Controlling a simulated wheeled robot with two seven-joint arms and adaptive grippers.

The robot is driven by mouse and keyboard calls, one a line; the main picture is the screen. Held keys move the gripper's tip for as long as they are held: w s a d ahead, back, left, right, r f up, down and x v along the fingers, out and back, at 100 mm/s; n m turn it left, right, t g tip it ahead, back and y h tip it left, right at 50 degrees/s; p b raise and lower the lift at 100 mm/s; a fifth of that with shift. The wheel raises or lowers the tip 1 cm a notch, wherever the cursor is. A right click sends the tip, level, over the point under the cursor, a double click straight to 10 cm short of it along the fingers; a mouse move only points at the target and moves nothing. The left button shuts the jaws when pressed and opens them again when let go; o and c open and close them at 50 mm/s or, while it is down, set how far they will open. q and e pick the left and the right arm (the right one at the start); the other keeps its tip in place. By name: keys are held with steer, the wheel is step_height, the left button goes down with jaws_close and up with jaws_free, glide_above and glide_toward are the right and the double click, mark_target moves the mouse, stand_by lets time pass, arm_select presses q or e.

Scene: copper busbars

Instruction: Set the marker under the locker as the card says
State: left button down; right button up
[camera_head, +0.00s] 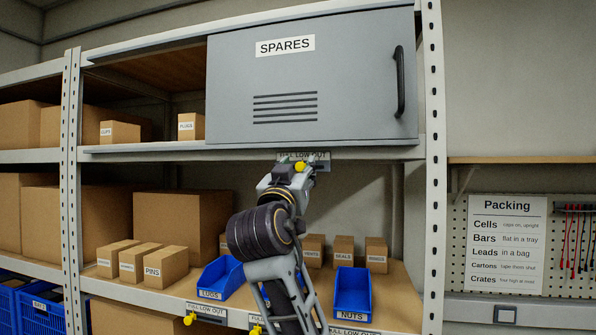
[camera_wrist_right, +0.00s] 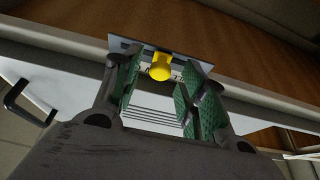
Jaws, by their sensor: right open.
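The grey locker (camera_head: 340,85), labelled SPARES, stands shut on the upper shelf. Under it, on the shelf edge, is a small strip (camera_head: 318,156) lettered FULL, LOW, OUT, partly hidden by my gripper. Its yellow marker (camera_head: 300,167) shows near the middle of the strip, around LOW. My right gripper (camera_head: 297,168) is raised at the strip. In the right wrist view its open fingers stand on either side of the yellow marker (camera_wrist_right: 160,68), with gaps visible. Whether a finger touches it is unclear. My left gripper is not in view.
A Packing card (camera_head: 506,243) on the pegboard lists cells, bars, leads, cartons and crates. Blue bins (camera_head: 353,292) and cartons (camera_head: 166,264) stand on the lower shelf. Its edge has similar strips with yellow markers (camera_head: 190,319). A shelf upright (camera_head: 433,170) stands right of the locker.

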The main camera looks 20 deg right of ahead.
steer(key=v, duration=1.1)
steer(key=shift+s, duration=0.25)
steer(key=shift+a+f, duration=0.15)
